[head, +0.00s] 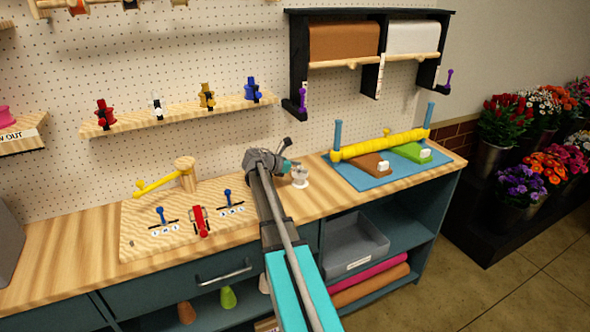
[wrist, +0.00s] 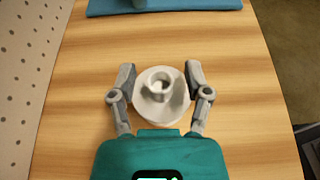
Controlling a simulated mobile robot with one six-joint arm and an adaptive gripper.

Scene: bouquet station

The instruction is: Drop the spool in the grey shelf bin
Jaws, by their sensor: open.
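A white spool (head: 300,176) stands upright on the wooden counter, just right of my gripper in the head view. The wrist view looks down on the spool (wrist: 158,92), with its round flange and hollow core. My gripper (wrist: 160,75) is open, with one finger on each side of the spool and small gaps visible. In the head view my gripper (head: 284,160) partly overlaps the area beside the spool. The grey shelf bin (head: 355,250) sits on the shelf under the counter, with a label on its front; it looks empty.
A blue mat (head: 350,180) with a yellow roller (head: 380,145) lies right of the spool. A wooden board (head: 140,235) with levers lies to the left. Rolled pink and brown material (head: 370,282) lies below the bin. Flower buckets (head: 500,130) stand at the right.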

